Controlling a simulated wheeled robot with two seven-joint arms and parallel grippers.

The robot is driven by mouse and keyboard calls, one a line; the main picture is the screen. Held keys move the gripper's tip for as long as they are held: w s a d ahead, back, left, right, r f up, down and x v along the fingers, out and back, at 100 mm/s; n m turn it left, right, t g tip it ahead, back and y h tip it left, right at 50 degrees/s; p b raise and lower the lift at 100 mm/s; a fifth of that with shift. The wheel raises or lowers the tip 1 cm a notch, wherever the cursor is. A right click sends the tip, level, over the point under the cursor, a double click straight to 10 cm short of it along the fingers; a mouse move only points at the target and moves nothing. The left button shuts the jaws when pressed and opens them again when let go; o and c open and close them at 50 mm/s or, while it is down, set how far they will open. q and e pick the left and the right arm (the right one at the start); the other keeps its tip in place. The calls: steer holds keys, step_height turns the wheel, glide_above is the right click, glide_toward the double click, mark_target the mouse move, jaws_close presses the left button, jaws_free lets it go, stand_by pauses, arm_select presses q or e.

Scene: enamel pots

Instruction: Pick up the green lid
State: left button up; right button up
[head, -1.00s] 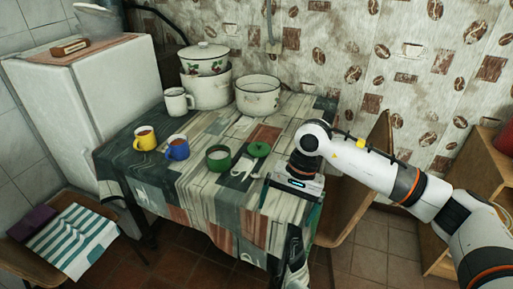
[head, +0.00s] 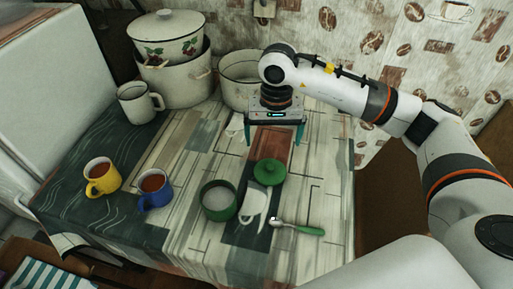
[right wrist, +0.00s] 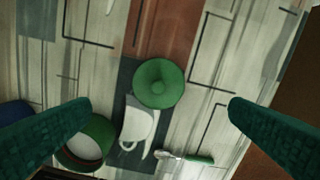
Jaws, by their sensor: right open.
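The green lid (head: 269,172) lies flat on the table, knob up, beside the green pot (head: 218,201). In the right wrist view the lid (right wrist: 159,83) is near the middle, ahead of and between the two fingertips, and nothing touches it. My right gripper (head: 274,140) is open and empty above the table, behind the lid in the head view. Its green fingers point down, and they also show wide apart in the right wrist view (right wrist: 160,103). My left gripper is not in view.
A utensil with a green handle (head: 297,228) lies in front of the lid. A blue mug (head: 155,190) and a yellow mug (head: 102,178) stand to the left. A white mug (head: 139,103) and large enamel pots (head: 173,82) stand at the back. The table (head: 318,190) is clear right of the lid.

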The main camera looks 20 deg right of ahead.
glide_above(270, 166)
steer(key=f, duration=0.5)
steer(key=shift+d+f+p, duration=0.25)
steer(key=shift+f+p, duration=0.05)
steer(key=shift+p, duration=0.05)
steer(key=shift+f, duration=0.6)
steer(key=f+p, duration=0.1)
steer(key=f, duration=0.3)
steer(key=shift+a+f, duration=0.2)
steer(key=shift+f, duration=0.25)
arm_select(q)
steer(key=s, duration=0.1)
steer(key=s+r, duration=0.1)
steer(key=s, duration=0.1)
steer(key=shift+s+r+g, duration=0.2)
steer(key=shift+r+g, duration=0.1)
arm_select(e)
steer(key=c, duration=0.9)
